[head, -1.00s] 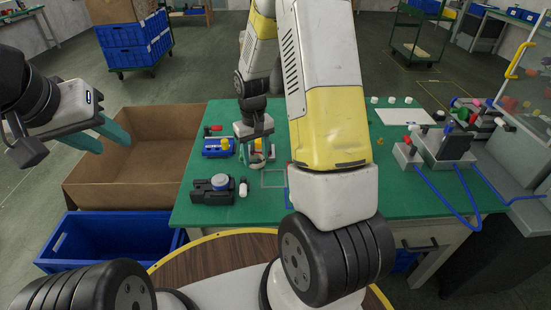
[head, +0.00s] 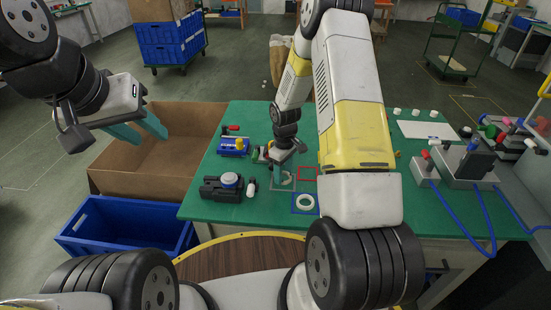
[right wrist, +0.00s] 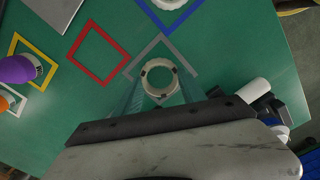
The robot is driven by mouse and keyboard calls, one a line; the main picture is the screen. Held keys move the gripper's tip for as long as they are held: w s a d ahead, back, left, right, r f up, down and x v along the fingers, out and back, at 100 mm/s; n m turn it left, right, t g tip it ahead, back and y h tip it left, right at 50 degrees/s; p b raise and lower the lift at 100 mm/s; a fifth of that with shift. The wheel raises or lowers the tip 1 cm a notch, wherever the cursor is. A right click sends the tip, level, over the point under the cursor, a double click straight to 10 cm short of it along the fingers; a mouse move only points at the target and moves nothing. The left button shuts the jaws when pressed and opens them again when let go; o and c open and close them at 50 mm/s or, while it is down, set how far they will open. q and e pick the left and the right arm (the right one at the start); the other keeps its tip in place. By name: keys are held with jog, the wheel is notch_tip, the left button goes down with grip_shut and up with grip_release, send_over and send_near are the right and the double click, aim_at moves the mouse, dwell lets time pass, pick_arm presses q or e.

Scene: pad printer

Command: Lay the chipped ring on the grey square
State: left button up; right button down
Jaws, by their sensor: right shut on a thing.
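The chipped ring (right wrist: 159,78), pale with dark marks on its rim, is between the fingers of my right gripper (right wrist: 157,88) in the right wrist view. That gripper is shut on it. The ring appears inside the grey square (right wrist: 134,72), an outline on the green table; I cannot tell whether it touches the table. In the head view my right gripper (head: 281,176) is over the grey square (head: 293,188), and the ring is mostly hidden. My left gripper (head: 139,130) is open and empty above the cardboard box.
A blue square (head: 296,210) holds another white ring (head: 305,202). A red square (head: 316,169) lies behind it. A black fixture (head: 221,190) and a blue device (head: 233,146) stand to the left. The cardboard box (head: 130,183) and a blue crate (head: 124,240) stand left of the table.

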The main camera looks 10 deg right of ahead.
jog(key=shift+f, duration=0.6)
jog(key=shift+f, duration=0.15)
jog(key=c, duration=0.7)
grip_release()
